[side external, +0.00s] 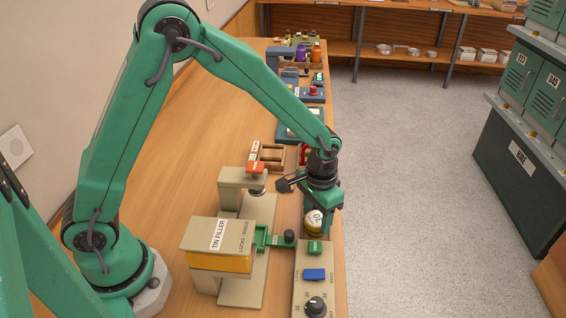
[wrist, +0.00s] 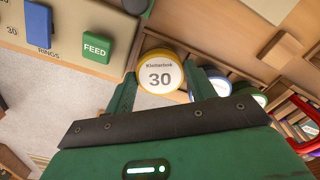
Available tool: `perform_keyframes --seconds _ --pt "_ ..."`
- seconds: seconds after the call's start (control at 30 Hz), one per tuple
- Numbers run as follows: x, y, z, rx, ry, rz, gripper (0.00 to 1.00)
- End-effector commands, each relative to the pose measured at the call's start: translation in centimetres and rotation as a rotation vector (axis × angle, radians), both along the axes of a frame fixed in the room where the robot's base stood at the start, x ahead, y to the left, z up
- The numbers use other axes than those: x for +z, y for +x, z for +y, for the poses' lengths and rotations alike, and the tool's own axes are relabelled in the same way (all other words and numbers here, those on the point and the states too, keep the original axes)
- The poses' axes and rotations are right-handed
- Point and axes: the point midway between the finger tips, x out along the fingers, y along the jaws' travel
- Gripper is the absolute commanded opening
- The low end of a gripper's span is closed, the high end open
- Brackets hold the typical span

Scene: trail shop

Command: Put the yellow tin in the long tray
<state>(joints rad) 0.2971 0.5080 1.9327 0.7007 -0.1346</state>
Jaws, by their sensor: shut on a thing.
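In the side view my gripper (side external: 318,203) is shut on the tin (side external: 314,223), beside the control panel near the bench's right edge. A blue-rimmed tin (wrist: 221,86) and a green-rimmed tin (wrist: 260,99) show beyond the right finger, by a wooden edge. I cannot tell which wooden holder is the long tray; a wooden holder (side external: 270,152) stands farther back.
The tin filler (side external: 218,236) and a panel (side external: 306,264) with a green FEED button (wrist: 95,47) and a blue button (side external: 315,274) stand close by. A red handle (wrist: 300,118) shows at right in the wrist view.

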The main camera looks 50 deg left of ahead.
Motion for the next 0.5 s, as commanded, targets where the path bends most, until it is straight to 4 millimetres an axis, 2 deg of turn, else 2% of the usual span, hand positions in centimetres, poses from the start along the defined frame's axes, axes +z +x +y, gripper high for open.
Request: perform_keyframes --seconds 0.3,0.33,0.43,0.5 --pt "-0.03 0.00 0.00 0.000 0.000 0.000 0.33" --pt "-0.03 0.00 0.00 0.000 0.000 0.000 0.59" --pt "-0.03 0.00 0.00 0.000 0.000 0.000 0.78" --pt "-0.03 0.00 0.00 0.000 0.000 0.000 0.80"
